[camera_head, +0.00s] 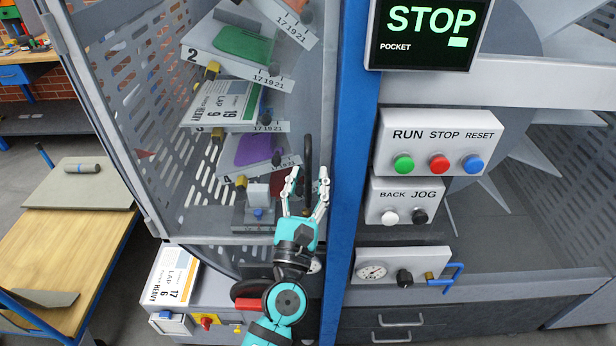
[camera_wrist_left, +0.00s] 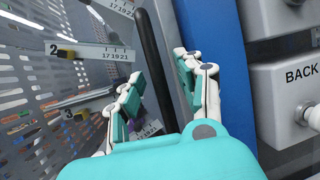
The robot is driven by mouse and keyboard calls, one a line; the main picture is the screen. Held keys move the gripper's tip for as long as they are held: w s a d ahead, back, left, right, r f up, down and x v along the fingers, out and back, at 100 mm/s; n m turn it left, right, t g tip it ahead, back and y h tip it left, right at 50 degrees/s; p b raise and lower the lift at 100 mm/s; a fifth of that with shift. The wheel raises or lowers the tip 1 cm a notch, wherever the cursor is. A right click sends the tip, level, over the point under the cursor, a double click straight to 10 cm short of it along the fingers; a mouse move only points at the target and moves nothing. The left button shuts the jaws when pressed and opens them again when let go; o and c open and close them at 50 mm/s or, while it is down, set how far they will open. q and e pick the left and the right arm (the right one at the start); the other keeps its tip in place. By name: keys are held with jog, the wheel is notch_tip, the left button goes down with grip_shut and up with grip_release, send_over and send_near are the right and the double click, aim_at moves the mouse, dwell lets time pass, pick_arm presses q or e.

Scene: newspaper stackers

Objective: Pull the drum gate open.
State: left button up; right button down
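The drum gate (camera_head: 97,120) is a tall see-through panel in a grey frame, and it looks closed in front of the drum's numbered pockets. Its handle is a black upright bar (camera_head: 308,150) at the right edge, beside the blue post. The handle also shows in the left wrist view (camera_wrist_left: 152,55). My left gripper (camera_head: 307,178) is at the lower part of the handle. In the left wrist view, its two fingers (camera_wrist_left: 160,78) are spread, with the bar running between them. I cannot tell whether either finger touches the bar. My right gripper is in neither view.
A blue post (camera_head: 352,130) stands just right of the handle. Right of it are a green STOP display (camera_head: 430,35), a RUN/STOP/RESET box (camera_head: 436,143), a BACK/JOG box (camera_head: 405,201) and a gauge panel (camera_head: 400,268). A wooden-topped cart (camera_head: 50,245) stands at left.

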pick_arm(q)
grip_shut()
dwell(0.5)
